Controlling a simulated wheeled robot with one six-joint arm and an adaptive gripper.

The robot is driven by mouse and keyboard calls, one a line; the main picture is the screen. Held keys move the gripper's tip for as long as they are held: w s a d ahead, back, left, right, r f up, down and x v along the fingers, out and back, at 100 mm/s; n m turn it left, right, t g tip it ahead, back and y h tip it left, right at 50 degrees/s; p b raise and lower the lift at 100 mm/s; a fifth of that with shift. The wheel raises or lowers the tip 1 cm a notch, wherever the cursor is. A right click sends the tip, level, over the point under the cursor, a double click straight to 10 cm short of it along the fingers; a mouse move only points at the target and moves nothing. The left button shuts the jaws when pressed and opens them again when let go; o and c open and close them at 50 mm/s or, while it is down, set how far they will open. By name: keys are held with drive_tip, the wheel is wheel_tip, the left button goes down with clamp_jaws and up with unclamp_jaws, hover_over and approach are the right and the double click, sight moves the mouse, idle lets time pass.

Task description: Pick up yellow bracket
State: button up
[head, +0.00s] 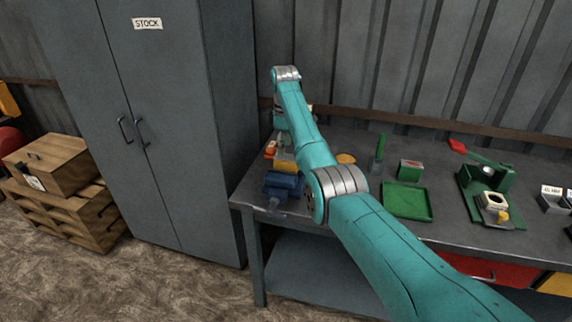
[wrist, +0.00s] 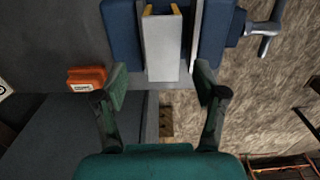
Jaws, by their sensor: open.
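In the wrist view, my gripper (wrist: 161,84) is open, its two dark green fingers apart with nothing between the tips. A pale grey slab (wrist: 162,48) lies between blue vise jaws just past the fingertips. Two small yellow edges (wrist: 176,9) show at its far end; I cannot tell whether they belong to the yellow bracket. My gripper is not clearly visible in the head view.
An orange labelled box (wrist: 87,78) lies left of the fingers. The vise handle (wrist: 265,28) sticks out at right. On the bench (head: 335,212) stand a green tray (head: 407,201), a green box (head: 410,170) and a green lever fixture (head: 486,183). A grey cabinet (head: 165,90) stands left.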

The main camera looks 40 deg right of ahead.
sight(286, 157)
drive_tip(key=f, duration=0.4)
drive_tip(key=shift+s+d+f, duration=0.1)
drive_tip(key=shift+s+f, duration=0.05)
drive_tip(key=shift+s, duration=0.25)
clamp_jaws()
